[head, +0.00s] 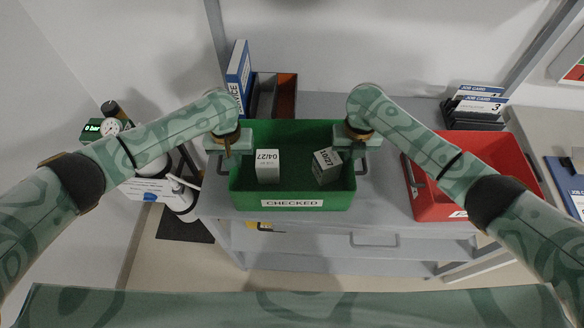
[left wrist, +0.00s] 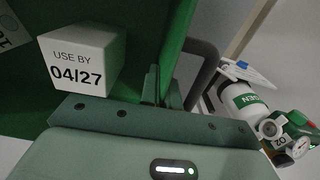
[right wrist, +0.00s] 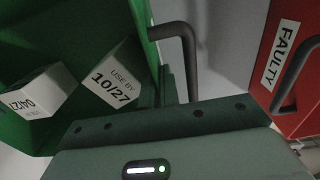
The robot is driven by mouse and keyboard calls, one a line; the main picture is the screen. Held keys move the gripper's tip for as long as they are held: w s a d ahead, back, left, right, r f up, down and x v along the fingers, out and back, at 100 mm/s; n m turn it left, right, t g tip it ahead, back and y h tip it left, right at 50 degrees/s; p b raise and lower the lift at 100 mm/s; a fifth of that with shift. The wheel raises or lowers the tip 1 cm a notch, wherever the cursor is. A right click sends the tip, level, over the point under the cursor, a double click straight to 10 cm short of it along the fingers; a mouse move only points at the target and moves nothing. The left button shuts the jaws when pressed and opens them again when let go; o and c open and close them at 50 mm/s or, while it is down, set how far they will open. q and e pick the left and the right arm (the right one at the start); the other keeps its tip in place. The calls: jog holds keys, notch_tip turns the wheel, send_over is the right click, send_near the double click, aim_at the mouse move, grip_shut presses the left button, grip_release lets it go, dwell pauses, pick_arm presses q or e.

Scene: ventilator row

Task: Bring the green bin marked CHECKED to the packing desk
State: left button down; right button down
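The green bin (head: 290,190) labelled CHECKED is upright at the front middle of the grey worktop. It holds two white boxes, one marked 04/27 (head: 268,166) and one marked 10/27 (head: 327,166). My left gripper (head: 228,150) is at the bin's left side wall and my right gripper (head: 351,148) at its right side wall. In the left wrist view the fingers (left wrist: 162,92) are close together astride the wall, beside a dark handle. In the right wrist view the fingers (right wrist: 167,88) pinch the other wall likewise. The packing desk cannot be identified for certain.
A red bin (head: 445,200), labelled FAULTY in the right wrist view, stands to the right. Behind are a blue binder (head: 238,72), a dark open holder and job cards (head: 480,100). A gas cylinder with a gauge (head: 112,127) stands left. Another surface (head: 562,180) shows at far right.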

pick_arm(q)
jog(key=shift+r, duration=0.15)
pick_arm(e)
jog(key=shift+r, duration=0.15)
